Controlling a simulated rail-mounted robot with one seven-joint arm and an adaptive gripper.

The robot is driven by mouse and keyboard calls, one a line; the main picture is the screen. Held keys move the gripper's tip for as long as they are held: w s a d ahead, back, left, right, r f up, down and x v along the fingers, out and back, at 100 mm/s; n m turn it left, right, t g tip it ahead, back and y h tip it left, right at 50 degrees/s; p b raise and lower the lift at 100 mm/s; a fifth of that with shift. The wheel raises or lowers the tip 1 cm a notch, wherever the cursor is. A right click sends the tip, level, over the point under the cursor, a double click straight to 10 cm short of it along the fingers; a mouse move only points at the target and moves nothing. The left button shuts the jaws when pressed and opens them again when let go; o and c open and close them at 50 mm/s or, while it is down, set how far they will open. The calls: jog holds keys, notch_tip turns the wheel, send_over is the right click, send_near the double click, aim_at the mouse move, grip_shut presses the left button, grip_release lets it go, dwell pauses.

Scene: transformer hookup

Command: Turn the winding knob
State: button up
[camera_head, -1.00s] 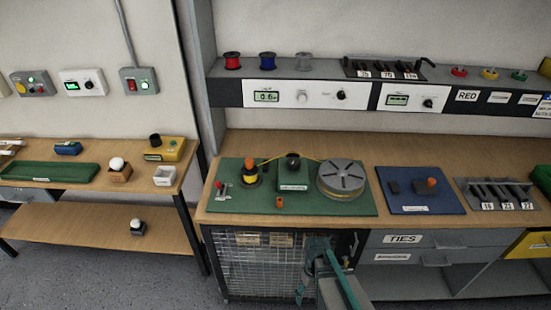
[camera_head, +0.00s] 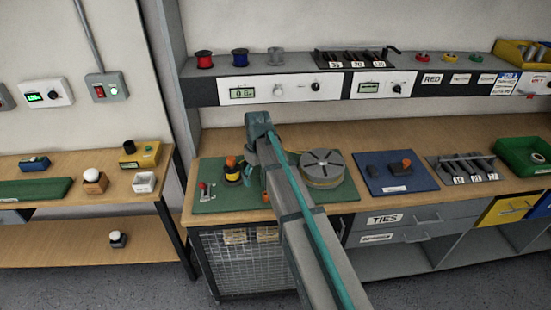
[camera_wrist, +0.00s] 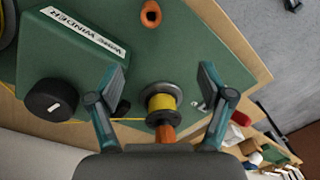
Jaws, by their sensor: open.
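The green wire winder box (camera_wrist: 75,60) carries a round black knob (camera_wrist: 50,100) with a small light mark, at the left of the wrist view. A yellow-wound spool (camera_wrist: 160,101) with an orange top (camera_wrist: 165,133) sits between the spread fingers of my gripper (camera_wrist: 162,82). The fingers are open, with visible space on both sides of the spool. In the head view the spool (camera_head: 232,168) stands on the green mat (camera_head: 225,204), just left of my arm. My arm hides the winder box there. I cannot tell the fingers' height above the mat.
A grey slotted reel (camera_head: 321,168) stands right of my arm. A small red-topped lever (camera_head: 203,189) is at the mat's left. A blue mat (camera_head: 395,172) lies farther right. An orange ring-shaped piece (camera_wrist: 150,14) is near the mat's edge. The shelf (camera_head: 230,68) runs above the bench.

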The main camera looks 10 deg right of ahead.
jog(key=w+d+r+m+b, duration=0.1)
jog(key=w+d+r+b, duration=0.1)
jog(key=w+d+r, duration=0.75)
jog(key=shift+h, duration=0.4)
jog(key=f+p, duration=0.1)
jog(key=f, duration=0.2)
jog(key=f+p, duration=0.1)
jog(key=f, duration=0.2)
jog(key=f+p, duration=0.1)
jog(key=f, duration=0.2)
jog(key=shift+w+a+f, duration=0.3)
jog(key=shift+w+a, duration=0.05)
jog(key=shift+a, duration=0.05)
jog(key=c, duration=1.2)
jog(key=shift+o, duration=0.2)
jog(key=shift+m, duration=0.3)
